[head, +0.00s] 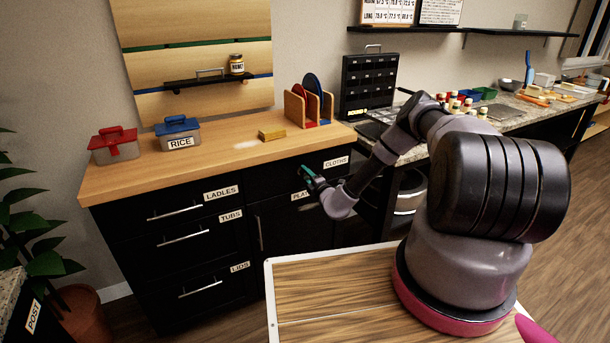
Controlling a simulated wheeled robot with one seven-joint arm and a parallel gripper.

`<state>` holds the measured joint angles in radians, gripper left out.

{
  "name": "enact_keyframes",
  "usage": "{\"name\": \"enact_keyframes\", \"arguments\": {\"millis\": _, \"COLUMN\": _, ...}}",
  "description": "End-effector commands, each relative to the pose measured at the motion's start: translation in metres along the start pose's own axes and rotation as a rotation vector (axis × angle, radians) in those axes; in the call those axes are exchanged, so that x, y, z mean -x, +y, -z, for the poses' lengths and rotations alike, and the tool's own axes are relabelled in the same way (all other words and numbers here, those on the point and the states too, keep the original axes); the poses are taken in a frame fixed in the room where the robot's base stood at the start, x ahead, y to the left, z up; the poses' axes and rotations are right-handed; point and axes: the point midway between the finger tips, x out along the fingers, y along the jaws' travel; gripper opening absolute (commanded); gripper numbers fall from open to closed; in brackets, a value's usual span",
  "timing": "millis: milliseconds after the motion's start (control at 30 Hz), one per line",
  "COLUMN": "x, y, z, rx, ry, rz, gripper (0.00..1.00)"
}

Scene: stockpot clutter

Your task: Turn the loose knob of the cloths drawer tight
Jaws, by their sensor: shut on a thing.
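The cloths drawer is at the top right of the black cabinet, with its white CLOTHS label (336,162) near the upper right of its front. My gripper (304,169) is at the left part of this drawer front, with teal at its fingers. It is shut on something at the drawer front. The knob is hidden by the gripper at this distance, so its seating cannot be seen. My arm reaches in from the right, above the wooden board.
A lidded RICE box (178,136), a red-lidded box (114,147), a yellow block (271,134) and a plate rack (307,105) stand on the wooden counter (220,165). The LADLES drawer handle (174,211) sticks out to the left. A stone counter with clutter lies right.

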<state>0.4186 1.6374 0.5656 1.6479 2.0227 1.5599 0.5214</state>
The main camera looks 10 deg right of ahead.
Motion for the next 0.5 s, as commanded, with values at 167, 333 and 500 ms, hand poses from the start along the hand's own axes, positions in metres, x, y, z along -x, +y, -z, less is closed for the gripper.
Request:
{"name": "enact_keyframes", "arguments": {"millis": 167, "x": -0.0006, "y": 0.0006, "z": -0.0013, "rx": -0.213, "ry": -0.002, "rz": -0.002, "gripper": 0.00}}
{"name": "enact_keyframes", "arguments": {"millis": 333, "x": -0.0007, "y": 0.0007, "z": -0.0006, "rx": -0.253, "ry": -0.001, "rz": -0.002, "gripper": 0.00}}
{"name": "enact_keyframes", "arguments": {"millis": 500, "x": -0.0007, "y": 0.0007, "z": -0.0006, "rx": -0.255, "ry": -0.001, "rz": -0.002, "gripper": 0.00}}
